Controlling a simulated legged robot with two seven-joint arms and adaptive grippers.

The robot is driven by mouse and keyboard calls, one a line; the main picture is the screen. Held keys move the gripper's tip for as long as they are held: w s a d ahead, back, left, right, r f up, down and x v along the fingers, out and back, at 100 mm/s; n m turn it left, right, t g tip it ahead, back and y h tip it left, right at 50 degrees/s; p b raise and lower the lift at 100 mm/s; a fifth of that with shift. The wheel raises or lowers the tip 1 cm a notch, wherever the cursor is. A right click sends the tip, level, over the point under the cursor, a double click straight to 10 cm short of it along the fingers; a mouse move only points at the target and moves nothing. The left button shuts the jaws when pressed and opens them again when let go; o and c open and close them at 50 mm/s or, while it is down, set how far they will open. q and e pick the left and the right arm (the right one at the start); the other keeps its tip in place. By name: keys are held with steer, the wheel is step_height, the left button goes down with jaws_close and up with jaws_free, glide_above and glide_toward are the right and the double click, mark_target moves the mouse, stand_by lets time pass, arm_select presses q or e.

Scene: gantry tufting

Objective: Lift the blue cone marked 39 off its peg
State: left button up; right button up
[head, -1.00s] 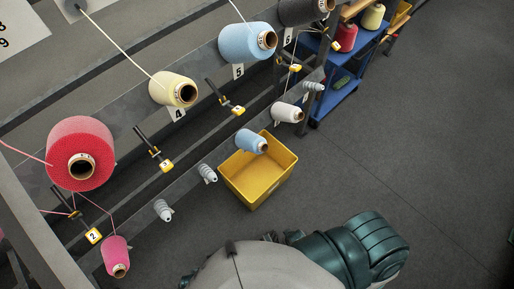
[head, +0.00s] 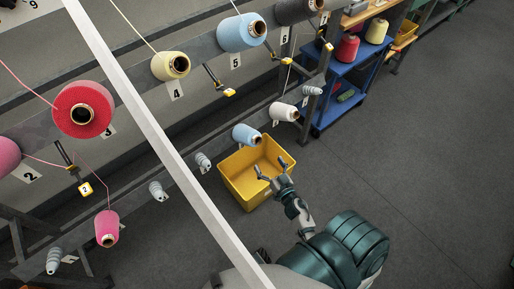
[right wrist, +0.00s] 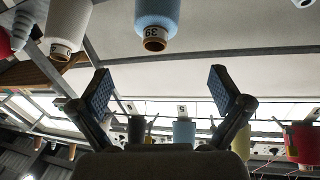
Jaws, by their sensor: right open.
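The blue cone marked 39 (right wrist: 157,22) hangs into the top of the right wrist view, its brown core end with the number facing me. In the head view a small blue cone (head: 245,135) sits on the lower rail, its core end pointing right and down; its number cannot be read there. My right gripper (head: 271,171) is open and empty, below and to the right of that cone and apart from it, over the yellow bin in the picture. In the right wrist view its two fingers (right wrist: 158,92) stand wide apart below the cone. My left gripper is not in view.
A white cone (head: 284,112) sits right of the blue one, and an empty grey peg (head: 203,162) to its left. A yellow bin (head: 233,187) stands on the floor below. A pale beam (head: 150,133) crosses the view diagonally. Open floor lies to the right.

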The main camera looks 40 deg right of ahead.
mark_target(252, 135)
steer(key=w, duration=0.3)
steer(key=w+d, duration=0.1)
steer(key=w, duration=0.3)
steer(key=w+d, duration=0.1)
steer(key=w, duration=0.3)
steer(key=shift+w+d+f, duration=0.1)
steer(key=shift+d+f, duration=0.05)
steer(key=shift+d, duration=0.05)
steer(key=w, duration=0.3)
steer(key=shift+w, duration=0.4)
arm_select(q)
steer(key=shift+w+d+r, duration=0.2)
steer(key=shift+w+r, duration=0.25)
arm_select(e)
steer(key=shift+w, duration=0.15)
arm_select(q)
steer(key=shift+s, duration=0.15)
arm_select(e)
steer(key=shift+c, duration=0.3)
